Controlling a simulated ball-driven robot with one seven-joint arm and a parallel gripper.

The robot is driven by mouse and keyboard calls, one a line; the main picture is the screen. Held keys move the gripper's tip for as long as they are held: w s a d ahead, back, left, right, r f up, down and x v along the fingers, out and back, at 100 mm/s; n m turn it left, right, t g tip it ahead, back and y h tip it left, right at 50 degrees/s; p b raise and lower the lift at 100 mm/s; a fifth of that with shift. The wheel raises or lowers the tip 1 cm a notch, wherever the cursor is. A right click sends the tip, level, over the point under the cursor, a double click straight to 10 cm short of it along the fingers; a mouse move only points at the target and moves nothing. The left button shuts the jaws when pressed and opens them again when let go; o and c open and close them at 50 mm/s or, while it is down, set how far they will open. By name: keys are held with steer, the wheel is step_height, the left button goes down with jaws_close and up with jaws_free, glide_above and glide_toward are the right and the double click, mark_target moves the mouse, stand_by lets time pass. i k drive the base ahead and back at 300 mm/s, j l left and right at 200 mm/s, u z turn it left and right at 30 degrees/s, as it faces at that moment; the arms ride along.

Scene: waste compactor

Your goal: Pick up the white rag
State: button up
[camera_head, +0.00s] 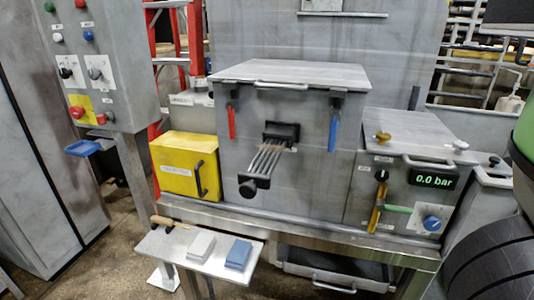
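The white rag (201,246) is a small, pale folded block. It lies flat on a small grey shelf (212,266) at the front of the machine bench. A blue block-shaped cloth (238,254) lies just to its right, with a narrow gap between them. Nothing covers the white rag from above in this view. My gripper is not in view, so its place relative to the rag cannot be told.
A wooden-handled tool (168,221) lies at the shelf's left end. Behind stand a yellow box (176,167) and the grey compactor box (300,195) with a protruding lever (262,165). A control panel (105,50) with a blue tray-like part (83,148) stands left.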

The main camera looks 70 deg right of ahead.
mark_target(199, 252)
steer(key=i+j+z, duration=0.1)
steer(key=z, duration=0.7)
